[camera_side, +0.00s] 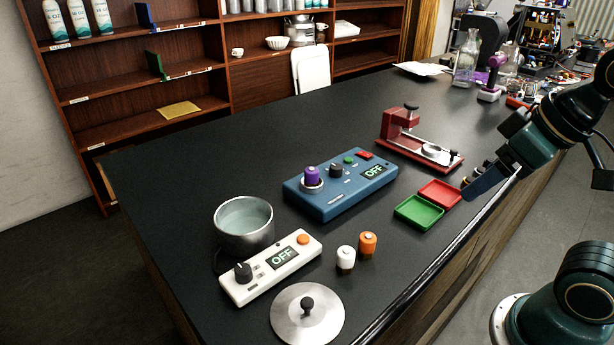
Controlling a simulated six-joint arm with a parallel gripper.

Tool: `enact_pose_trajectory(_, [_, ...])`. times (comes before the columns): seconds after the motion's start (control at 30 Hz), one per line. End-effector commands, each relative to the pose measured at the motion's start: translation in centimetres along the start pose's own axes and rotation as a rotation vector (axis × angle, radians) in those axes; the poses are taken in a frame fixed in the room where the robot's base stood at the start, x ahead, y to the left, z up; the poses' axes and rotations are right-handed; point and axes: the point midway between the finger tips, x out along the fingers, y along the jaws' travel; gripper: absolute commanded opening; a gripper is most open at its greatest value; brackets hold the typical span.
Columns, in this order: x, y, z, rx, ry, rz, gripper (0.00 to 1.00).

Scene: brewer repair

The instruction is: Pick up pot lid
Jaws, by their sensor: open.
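The pot lid (301,318) is a round silver disc with a black knob on top. It lies flat on the black table near the front edge, at the bottom of the view. The metal pot (243,224) stands open behind it, up and to the left, with pale liquid inside. My gripper (476,186) is at the right, above the table's front edge and beside the red tray, far from the lid. It is open, and no object shows between its fingers.
A white controller (270,268) reading OFF lies between pot and lid. White (346,258) and orange (367,244) cylinders stand nearby. A blue box (341,184), green tray (418,212), red tray (440,194) and red clamp device (418,143) stand farther along. The table's left rear is clear.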

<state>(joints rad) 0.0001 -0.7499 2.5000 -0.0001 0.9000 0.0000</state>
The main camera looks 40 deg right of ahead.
Motion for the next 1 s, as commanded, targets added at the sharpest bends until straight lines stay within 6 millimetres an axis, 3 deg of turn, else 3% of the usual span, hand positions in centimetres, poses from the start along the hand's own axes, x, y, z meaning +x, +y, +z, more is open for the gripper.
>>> enact_pose_trajectory(0.37, [0.00, 0.00, 0.00, 0.000, 0.000, 0.000, 0.73])
enact_pose_trajectory(0.4, [0.00, 0.00, 0.00, 0.000, 0.000, 0.000, 0.71])
enact_pose_trajectory(0.53, [0.00, 0.00, 0.00, 0.000, 0.000, 0.000, 0.46])
enact_pose_trajectory(1.0, [0.28, -0.59, -0.57, -0.032, -0.006, -0.015, 0.45])
